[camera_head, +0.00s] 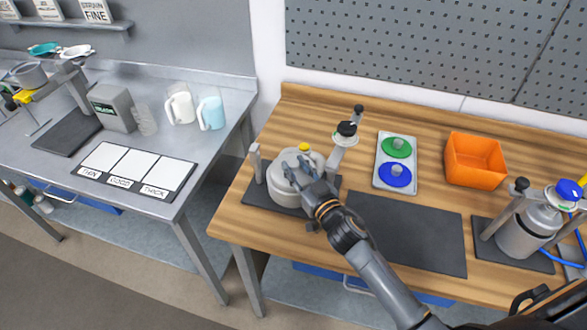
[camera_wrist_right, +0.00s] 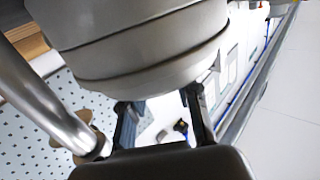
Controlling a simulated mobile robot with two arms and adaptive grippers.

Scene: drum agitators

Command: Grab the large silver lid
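A round pale silver-grey lidded vessel (camera_head: 281,190) stands in a frame at the left of the wooden bench. Its large silver lid (camera_head: 277,176) is partly covered by my right gripper. My right gripper (camera_head: 293,164) reaches over the lid from the front right, with its fingers spread apart. In the right wrist view, the big grey rounded body (camera_wrist_right: 145,45) fills the top, and the open right gripper (camera_wrist_right: 163,100) has a clear gap between its fingers below it. Contact with the lid cannot be told. My left gripper is not in view.
A post with a black knob (camera_head: 346,129) rises just right of the vessel, and a yellow cap (camera_head: 304,147) shows behind the gripper. A tray with green and blue lids (camera_head: 377,172), an orange bin (camera_head: 475,160) and another silver vessel (camera_head: 527,232) stand further right. The dark mat (camera_head: 410,235) is clear.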

